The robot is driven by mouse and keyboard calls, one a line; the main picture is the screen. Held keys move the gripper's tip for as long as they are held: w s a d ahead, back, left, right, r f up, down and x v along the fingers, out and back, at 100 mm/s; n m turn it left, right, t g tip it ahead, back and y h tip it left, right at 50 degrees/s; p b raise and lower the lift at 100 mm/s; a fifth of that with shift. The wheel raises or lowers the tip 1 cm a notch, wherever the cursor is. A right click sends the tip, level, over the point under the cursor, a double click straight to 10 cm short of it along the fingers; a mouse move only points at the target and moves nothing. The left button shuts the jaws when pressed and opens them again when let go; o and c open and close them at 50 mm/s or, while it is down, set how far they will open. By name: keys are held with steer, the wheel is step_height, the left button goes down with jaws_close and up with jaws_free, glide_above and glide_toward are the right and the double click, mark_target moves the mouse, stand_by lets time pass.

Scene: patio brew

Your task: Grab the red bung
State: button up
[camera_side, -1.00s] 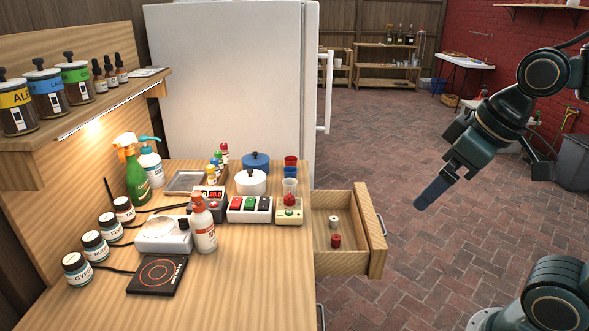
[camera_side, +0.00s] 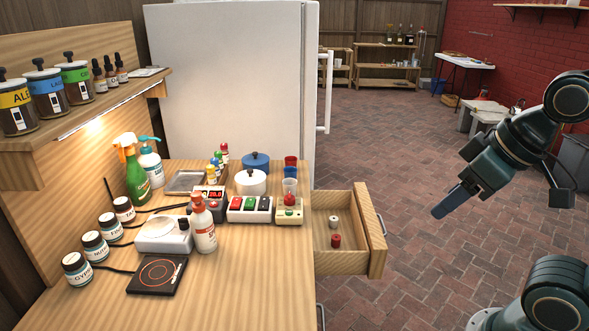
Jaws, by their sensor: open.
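The red bung (camera_side: 335,241) sits in the open drawer (camera_side: 346,262) at the right side of the workbench. My gripper (camera_side: 437,213) hangs in the air to the right of the drawer, over the brick floor, pointing down and left. It is open and empty, well apart from the drawer and the bungs. The gap between its fingers is hidden from this side.
The drawer front (camera_side: 371,232) stands up between my gripper and the bungs. The workbench (camera_side: 230,290) holds bottles, a scale (camera_side: 163,236), a hot plate (camera_side: 156,275) and a switch box (camera_side: 249,209). A white fridge (camera_side: 230,80) stands behind. The floor around my gripper is clear.

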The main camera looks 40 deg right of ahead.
steer(key=shift+w, duration=0.15)
steer(key=n+g, duration=0.6)
steer(key=n, duration=0.5)
glide_above(337, 237)
step_height(337, 237, down, 27)
steer(key=shift+f, duration=0.1)
steer(key=shift+f, duration=4.15)
